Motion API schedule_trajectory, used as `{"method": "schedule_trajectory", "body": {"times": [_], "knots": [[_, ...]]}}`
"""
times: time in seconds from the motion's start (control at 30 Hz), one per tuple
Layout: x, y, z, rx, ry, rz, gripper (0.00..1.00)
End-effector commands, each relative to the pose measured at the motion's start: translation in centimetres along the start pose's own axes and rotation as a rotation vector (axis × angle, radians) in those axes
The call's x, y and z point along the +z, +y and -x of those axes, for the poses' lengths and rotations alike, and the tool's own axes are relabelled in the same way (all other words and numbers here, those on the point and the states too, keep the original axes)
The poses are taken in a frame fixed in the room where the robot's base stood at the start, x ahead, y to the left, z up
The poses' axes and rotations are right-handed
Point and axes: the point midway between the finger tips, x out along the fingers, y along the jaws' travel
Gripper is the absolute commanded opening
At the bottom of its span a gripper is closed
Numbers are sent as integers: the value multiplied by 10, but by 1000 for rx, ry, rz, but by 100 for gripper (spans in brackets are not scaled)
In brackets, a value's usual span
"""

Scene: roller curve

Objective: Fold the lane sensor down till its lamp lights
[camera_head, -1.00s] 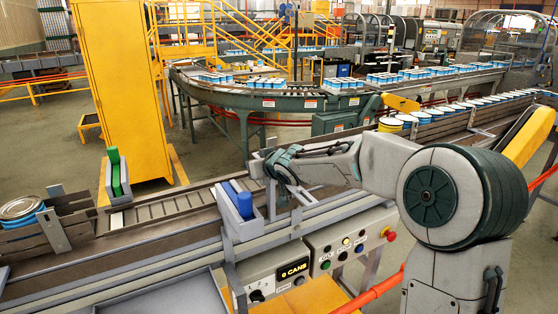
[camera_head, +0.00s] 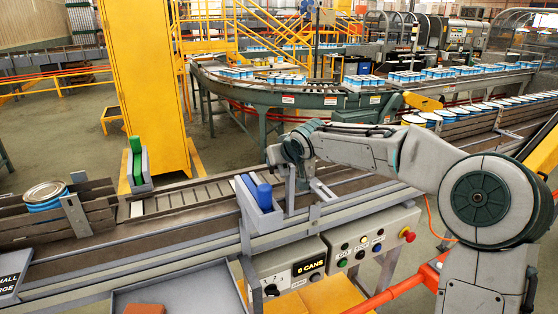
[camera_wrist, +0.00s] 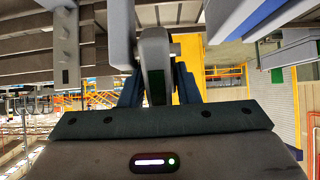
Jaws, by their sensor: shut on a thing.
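My gripper (camera_head: 288,156) is over the near lane of the roller conveyor, beside a grey upright post. In the wrist view its two dark blue fingers (camera_wrist: 157,84) are shut on a grey rounded bar, which I take to be the lane sensor (camera_wrist: 155,52). In the head view the sensor is mostly hidden by my wrist and the post. No lit sensor lamp can be made out. The small white bar and green light at the bottom of the wrist view are on my own gripper.
A grey bracket with a blue block (camera_head: 265,196) stands just left of my gripper, and a green one (camera_head: 136,158) farther left. The control box (camera_head: 310,266) reads "0 CANS". A can (camera_head: 46,193) sits at the left end. A button panel (camera_head: 366,243) is in front.

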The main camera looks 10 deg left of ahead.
Motion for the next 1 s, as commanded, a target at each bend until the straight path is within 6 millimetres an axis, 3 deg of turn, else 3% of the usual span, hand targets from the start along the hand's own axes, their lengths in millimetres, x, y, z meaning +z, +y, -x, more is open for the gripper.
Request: {"method": "schedule_trajectory", "body": {"times": [0.27,0.3,0.33,0.67,1.0], "knots": [[1,-1,-1,-1,-3,0,0],[1,-1,-1,-1,-3,0,35],[1,-1,-1,-1,-3,0,40],[0,0,2,0,0,0,40],[0,2,41,4,2,-1,40]]}}
